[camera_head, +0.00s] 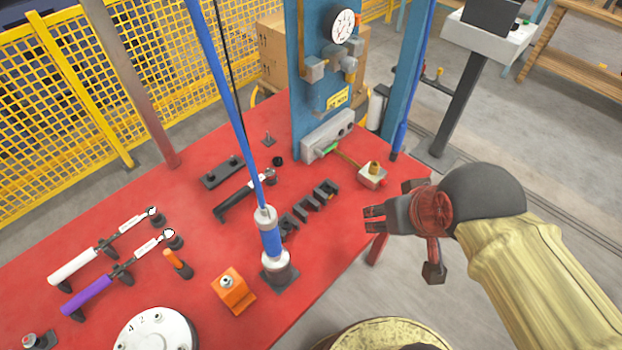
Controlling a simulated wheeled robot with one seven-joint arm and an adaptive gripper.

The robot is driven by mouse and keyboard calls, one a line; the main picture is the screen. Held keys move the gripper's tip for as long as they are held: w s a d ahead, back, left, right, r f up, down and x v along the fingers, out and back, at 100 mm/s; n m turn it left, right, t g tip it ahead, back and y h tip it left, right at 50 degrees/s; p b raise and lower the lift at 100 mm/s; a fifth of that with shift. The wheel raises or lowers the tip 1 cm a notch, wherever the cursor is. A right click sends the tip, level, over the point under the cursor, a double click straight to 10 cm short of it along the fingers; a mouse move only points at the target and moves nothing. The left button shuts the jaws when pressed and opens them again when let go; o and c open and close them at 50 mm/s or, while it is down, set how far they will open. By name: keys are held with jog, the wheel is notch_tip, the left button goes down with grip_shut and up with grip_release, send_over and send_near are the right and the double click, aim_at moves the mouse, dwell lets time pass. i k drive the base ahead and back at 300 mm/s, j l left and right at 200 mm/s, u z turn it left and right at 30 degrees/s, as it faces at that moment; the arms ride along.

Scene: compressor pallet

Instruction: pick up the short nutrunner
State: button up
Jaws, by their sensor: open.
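No label shows which tool is the short nutrunner. Two slim angled tools lie at the left of the red table (130,305), one with a white handle (72,266) and one with a purple handle (86,296). Each has its narrow end on a small dark support. A black angled tool (238,203) lies farther back. A blue and grey cylindrical tool (270,238) stands upright on a dark base below a blue hose. My gripper (374,218) is open and empty at the table's right edge, to the right of all these tools and apart from them.
Black notched blocks (308,208) lie between the blue tool and my gripper. An orange block (233,292), an orange-handled tool (177,263) and a white round flange (158,331) stand nearby. A blue post (318,75) rises at the back. The table's left rear is mostly clear.

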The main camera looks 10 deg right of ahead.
aim_at(275, 258)
jog(key=k+l+u, duration=0.2)
jog(key=k+l, duration=0.6)
jog(key=i+l, duration=0.05)
jog(key=l, duration=0.05)
